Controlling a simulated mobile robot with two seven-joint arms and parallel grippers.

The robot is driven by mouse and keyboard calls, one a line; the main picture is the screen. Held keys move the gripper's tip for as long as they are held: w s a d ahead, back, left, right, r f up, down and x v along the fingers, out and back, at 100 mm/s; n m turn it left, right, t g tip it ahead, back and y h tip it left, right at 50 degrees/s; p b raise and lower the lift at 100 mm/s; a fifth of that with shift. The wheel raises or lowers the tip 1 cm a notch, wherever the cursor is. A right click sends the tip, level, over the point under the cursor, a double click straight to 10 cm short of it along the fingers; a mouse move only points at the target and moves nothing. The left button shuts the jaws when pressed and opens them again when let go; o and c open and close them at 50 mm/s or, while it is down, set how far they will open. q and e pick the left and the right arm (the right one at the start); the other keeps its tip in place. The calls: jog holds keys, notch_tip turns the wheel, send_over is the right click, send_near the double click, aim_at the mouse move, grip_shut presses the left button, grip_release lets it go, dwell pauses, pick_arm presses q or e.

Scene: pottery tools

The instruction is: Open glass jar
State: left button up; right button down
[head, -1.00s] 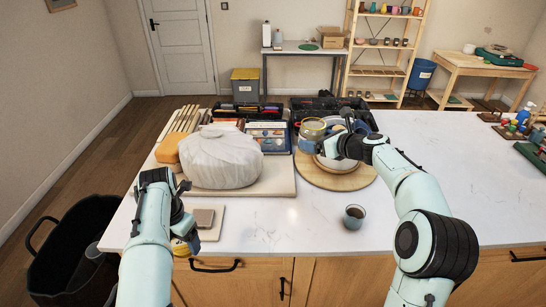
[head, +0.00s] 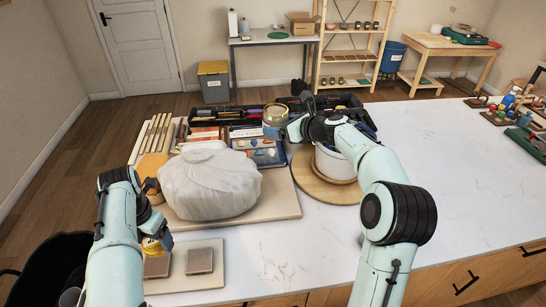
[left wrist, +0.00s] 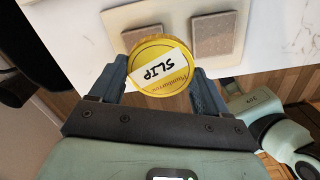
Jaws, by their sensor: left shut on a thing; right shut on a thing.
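The glass jar (head: 275,115) has a gold rim and greyish contents and stands off the worktop behind the wrapped clay. My right gripper (head: 286,130) is shut on it, partly covering its lower side. A round gold lid (head: 152,247) is in my left gripper (head: 160,240), near the front left edge of the worktop. In the left wrist view the lid (left wrist: 161,66) shows its top with a white "SLIP" label, between the two fingers (left wrist: 160,85) of my left gripper. The lid and jar are well apart.
A large wrapped clay lump (head: 210,180) sits on a board between my arms. A white pot (head: 335,163) stands on a round wooden board (head: 318,190). Two brownish square tiles (head: 200,261) lie beside my left gripper.

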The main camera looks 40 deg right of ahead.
pick_arm(q)
jog(key=shift+g, duration=0.3)
jog(key=s+f+b, duration=0.2)
jog(key=f, duration=0.1)
jog(key=s+f+b, duration=0.1)
jog(key=f, duration=0.1)
jog(key=shift+f, duration=0.25)
jog(key=shift+w+f, duration=0.1)
jog(key=shift+f, duration=0.05)
jog(key=shift+s+f+b, duration=0.25)
jog(key=shift+f+b, duration=0.15)
jog(key=shift+f, duration=0.15)
jog(key=shift+s+f+b, duration=0.2)
jog(key=shift+f+b, duration=0.2)
jog(key=shift+f, duration=0.15)
pick_arm(e)
notch_tip(320, 180, down, 19)
jog(key=shift+s, duration=0.1)
pick_arm(q)
jog(key=shift+f, duration=0.1)
pick_arm(e)
jog(key=shift+f, duration=0.15)
pick_arm(q)
jog(key=shift+f, duration=0.1)
pick_arm(e)
jog(key=shift+c, duration=1.2)
grip_release()
jog(key=shift+f, duration=0.25)
jog(key=shift+o, duration=1.2)
jog(key=shift+r, duration=0.1)
